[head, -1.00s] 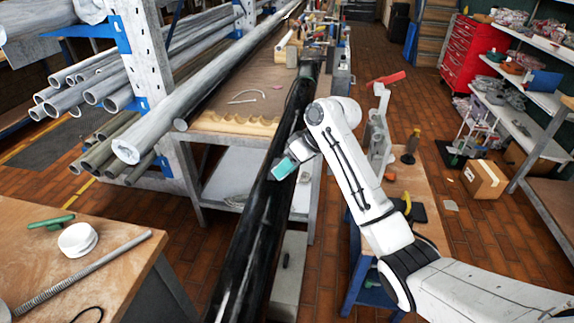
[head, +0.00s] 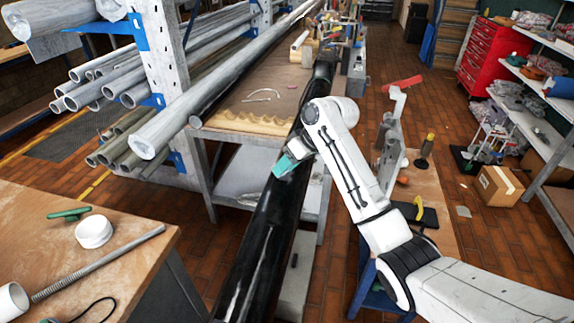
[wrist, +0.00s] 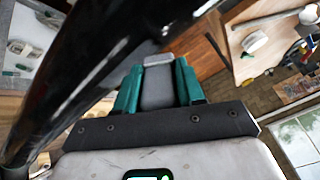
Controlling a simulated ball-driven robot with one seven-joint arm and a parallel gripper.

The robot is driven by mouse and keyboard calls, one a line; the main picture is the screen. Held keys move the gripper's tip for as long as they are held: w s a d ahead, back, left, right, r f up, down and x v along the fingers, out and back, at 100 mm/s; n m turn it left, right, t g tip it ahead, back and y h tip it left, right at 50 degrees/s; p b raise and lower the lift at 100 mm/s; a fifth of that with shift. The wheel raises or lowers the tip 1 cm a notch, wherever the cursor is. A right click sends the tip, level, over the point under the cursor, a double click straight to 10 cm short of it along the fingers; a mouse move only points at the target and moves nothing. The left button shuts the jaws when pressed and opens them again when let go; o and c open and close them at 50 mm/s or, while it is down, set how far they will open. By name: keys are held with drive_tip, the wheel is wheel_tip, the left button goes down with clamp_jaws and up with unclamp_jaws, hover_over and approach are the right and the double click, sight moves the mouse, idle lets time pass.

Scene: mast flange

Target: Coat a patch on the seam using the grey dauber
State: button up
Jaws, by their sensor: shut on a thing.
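The long black mast (head: 262,225) runs from the bottom middle of the head view up to the far bench; it also crosses the upper left of the wrist view (wrist: 85,75). My gripper (head: 284,165), with teal fingers, is at the mast's upper surface in the head view. In the wrist view its fingers are closed on both sides of a grey block-like piece, the grey dauber (wrist: 158,84). The dauber's tip lies close to the mast; I cannot tell if they touch. No seam or coated patch can be made out on the mast.
A rack of grey pipes (head: 150,140) and a bench (head: 270,95) with a wavy wooden piece stand left of the mast. A front-left table (head: 130,265) holds a white roll (head: 95,231). A blue-legged workbench (head: 430,190) is under my arm.

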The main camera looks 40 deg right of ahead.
drive_tip(key=shift+r+p, duration=2.4)
drive_tip(key=shift+r, duration=0.35)
drive_tip(key=shift+f, duration=0.1)
drive_tip(key=shift+r+p, duration=0.55)
drive_tip(key=shift+r, duration=1)
